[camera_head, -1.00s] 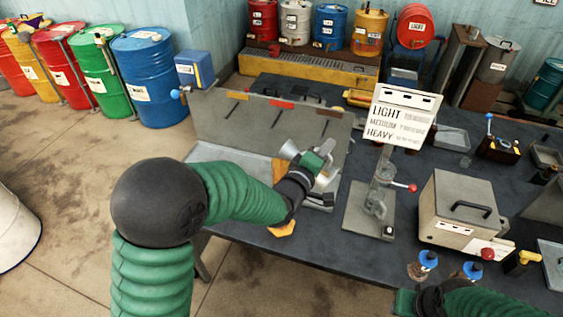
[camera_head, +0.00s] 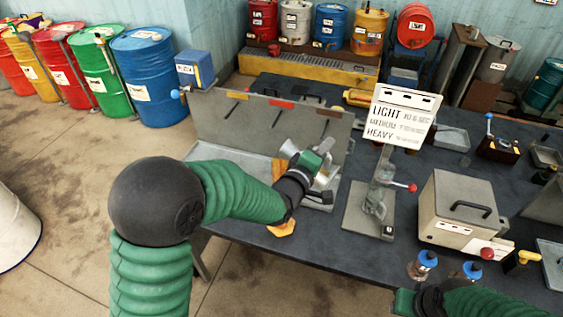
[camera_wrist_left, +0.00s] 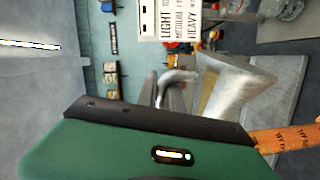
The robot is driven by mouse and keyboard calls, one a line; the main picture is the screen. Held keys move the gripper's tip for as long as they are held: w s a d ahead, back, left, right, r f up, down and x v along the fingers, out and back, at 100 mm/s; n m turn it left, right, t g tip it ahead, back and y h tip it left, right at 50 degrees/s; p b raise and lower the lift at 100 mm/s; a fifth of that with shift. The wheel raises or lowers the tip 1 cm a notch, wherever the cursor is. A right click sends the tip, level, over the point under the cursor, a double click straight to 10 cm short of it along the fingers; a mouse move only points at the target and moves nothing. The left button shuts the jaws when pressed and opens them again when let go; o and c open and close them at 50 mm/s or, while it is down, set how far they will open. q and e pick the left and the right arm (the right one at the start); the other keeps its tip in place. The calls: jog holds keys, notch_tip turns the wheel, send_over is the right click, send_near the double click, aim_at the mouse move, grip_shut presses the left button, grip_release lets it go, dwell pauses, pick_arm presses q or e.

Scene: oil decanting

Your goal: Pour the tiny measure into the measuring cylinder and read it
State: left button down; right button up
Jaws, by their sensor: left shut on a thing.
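My left gripper (camera_head: 312,168) is shut on a small silver metal measure, above the near left part of the table. The measure's flared end (camera_head: 289,149) points up and left in the head view, so it is tilted. In the left wrist view the flared metal measure (camera_wrist_left: 235,88) shows large beside the gripper's green body. I cannot see what is inside it. I cannot make out the measuring cylinder for certain; the arm and gripper hide part of the table. My right gripper's green body (camera_head: 404,302) shows at the bottom edge, with its fingers out of view.
A grey stand with a red-knobbed lever (camera_head: 375,195) stands right of the left gripper, below a LIGHT/MEDIUM/HEAVY sign (camera_head: 402,117). Farther right is a beige box (camera_head: 460,208). Blue-capped bottles (camera_head: 424,262) stand near the front edge.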

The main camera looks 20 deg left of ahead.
pick_arm(q)
jog(key=shift+w+a+r+n+p, duration=0.2)
jog(key=shift+a+r+n+p, duration=0.35)
jog(key=shift+r+p, duration=0.1)
jog(key=shift+w+a+r+n+p, duration=0.15)
jog(key=shift+a+r+n+p, duration=0.4)
jog(key=shift+r, duration=0.1)
dwell(4.0)
